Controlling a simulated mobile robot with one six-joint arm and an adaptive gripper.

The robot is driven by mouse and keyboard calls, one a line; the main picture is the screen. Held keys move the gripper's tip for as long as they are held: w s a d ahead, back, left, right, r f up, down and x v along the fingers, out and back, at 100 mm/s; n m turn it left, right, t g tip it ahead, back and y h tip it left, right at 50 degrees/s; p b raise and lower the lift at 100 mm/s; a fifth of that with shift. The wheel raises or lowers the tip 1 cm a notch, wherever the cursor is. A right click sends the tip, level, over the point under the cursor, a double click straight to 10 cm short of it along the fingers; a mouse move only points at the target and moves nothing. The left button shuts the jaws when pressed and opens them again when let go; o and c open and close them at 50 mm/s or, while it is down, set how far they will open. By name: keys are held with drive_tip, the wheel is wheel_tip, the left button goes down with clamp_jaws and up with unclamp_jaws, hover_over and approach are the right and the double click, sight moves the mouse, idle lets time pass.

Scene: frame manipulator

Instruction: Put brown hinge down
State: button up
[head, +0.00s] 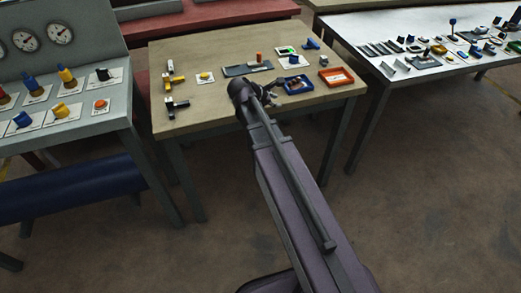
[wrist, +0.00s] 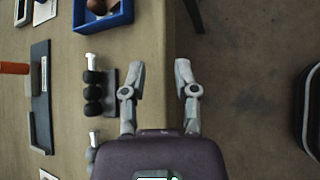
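My gripper (wrist: 162,80) is open in the wrist view, with two grey fingers apart and nothing between them. It is over the table's front edge. In the head view my gripper (head: 273,93) is small and dark, close to the blue tray (head: 307,89). The blue tray (wrist: 127,17) is cut off at the top of the wrist view, ahead and left of the fingers. A brown rounded thing (wrist: 102,5) lies in it, partly out of frame; I cannot tell whether it is the brown hinge. No hinge is clearly visible elsewhere.
A black knobbed part (wrist: 92,92) lies just left of the fingers. An orange tray (head: 350,79) sits at the table's right corner. A grey plate (head: 235,71) bears an orange cylinder (head: 259,57). The bare tabletop (head: 215,101) is clear at front left.

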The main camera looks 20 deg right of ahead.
drive_tip(key=s+a+f+m+g+y, duration=0.2)
drive_tip(key=s+a+f+m+y, duration=0.1)
drive_tip(key=s+m, duration=0.5)
drive_tip(key=s+a+f+m+g+y, duration=0.1)
drive_tip(key=s+a+f+m+y, duration=0.3)
drive_tip(key=s+a+m+y, duration=0.2)
drive_tip(key=s+a+m, duration=0.1)
drive_tip(key=s+m, duration=0.1)
drive_tip(key=shift+s+a+m+g, duration=0.2)
drive_tip(key=shift+s+m+g, duration=0.15)
drive_tip(key=shift+m+g, duration=0.05)
